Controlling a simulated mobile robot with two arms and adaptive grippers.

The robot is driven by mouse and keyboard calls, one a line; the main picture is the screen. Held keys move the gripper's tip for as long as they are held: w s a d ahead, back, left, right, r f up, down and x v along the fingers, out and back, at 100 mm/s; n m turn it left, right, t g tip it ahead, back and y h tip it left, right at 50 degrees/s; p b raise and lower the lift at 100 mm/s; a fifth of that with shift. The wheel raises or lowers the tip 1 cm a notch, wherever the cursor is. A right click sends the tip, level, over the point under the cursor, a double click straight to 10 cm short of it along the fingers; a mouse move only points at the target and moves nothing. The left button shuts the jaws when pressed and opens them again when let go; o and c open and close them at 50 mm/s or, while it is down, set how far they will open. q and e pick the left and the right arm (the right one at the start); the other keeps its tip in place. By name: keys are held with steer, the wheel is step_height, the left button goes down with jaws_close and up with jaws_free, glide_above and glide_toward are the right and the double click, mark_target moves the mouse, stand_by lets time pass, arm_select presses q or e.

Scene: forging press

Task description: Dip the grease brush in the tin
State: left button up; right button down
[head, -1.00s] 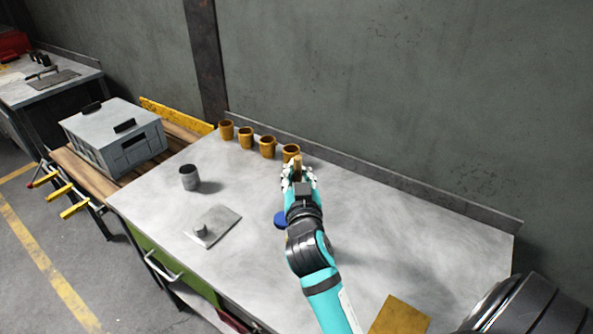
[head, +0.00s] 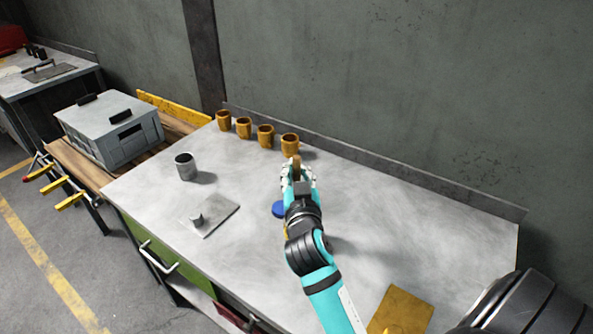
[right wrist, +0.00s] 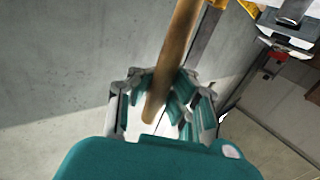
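My right gripper (head: 298,180) is above the bench, behind the blue object. In the right wrist view its fingers (right wrist: 160,105) are closed around a wooden handle (right wrist: 176,60), which I take for the grease brush. In the head view a brown end (head: 296,160) of it sticks up past the fingers; I cannot see bristles. An open grey metal can (head: 185,168), perhaps the tin, stands upright on the left of the bench, apart from the gripper. A round blue object (head: 278,209) is partly hidden by my right arm; I cannot tell what it is. My left gripper is out of view.
Several brown cups (head: 265,136) stand in a row at the back of the bench. A grey plate with a knob (head: 212,217) lies front left. A yellow-brown plate (head: 400,311) lies front right. A grey box (head: 112,130) stands beyond the left edge. The bench's right side (head: 430,230) is bare.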

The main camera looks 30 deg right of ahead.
mark_target(296, 159)
steer(key=shift+f+b, duration=0.5)
steer(key=shift+f, duration=0.15)
stand_by(1.4)
step_height(296, 159, up, 7)
steer(key=p, duration=0.6)
steer(key=shift+r, duration=0.15)
stand_by(0.6)
